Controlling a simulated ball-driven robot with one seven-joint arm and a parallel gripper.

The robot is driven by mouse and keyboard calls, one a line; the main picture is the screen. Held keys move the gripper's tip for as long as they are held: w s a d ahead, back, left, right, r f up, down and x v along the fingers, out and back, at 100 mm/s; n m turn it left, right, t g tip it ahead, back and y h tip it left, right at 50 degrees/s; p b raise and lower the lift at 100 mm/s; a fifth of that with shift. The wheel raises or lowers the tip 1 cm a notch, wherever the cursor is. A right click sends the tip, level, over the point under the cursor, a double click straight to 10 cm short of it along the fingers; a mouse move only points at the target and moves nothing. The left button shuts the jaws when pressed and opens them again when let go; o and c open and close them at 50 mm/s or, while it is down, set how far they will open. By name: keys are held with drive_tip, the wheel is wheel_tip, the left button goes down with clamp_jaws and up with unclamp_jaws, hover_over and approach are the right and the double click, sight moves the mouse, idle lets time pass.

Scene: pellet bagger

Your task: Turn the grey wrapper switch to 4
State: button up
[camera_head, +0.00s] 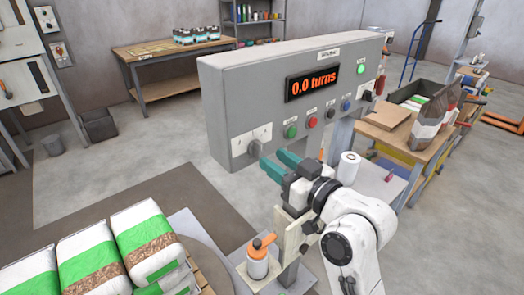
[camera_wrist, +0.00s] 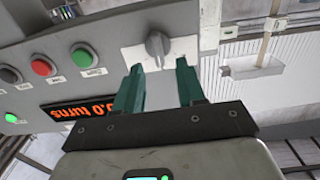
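The grey wrapper switch (camera_head: 254,148) is a rotary knob on a pale plate at the lower left of the grey control panel (camera_head: 225,110). It also shows in the wrist view (camera_wrist: 157,45), beyond and between the fingertips. The plate's markings are too small to read, so I cannot tell its setting. The panel's display (camera_head: 313,83) reads "0.0 turns". My gripper (camera_head: 279,162) has teal fingers, open and empty, pointing at the switch. In the wrist view, the fingers (camera_wrist: 160,70) are apart and the switch appears clear of them.
Green (camera_head: 291,132), red (camera_head: 312,121) and other buttons sit right of the switch. A pump bottle (camera_head: 258,262) and a white roll (camera_head: 348,168) are near my arm.

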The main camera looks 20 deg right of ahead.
sight(261, 150)
drive_tip(key=shift+x, duration=2.2)
drive_tip(key=shift+d, duration=0.1)
clamp_jaws()
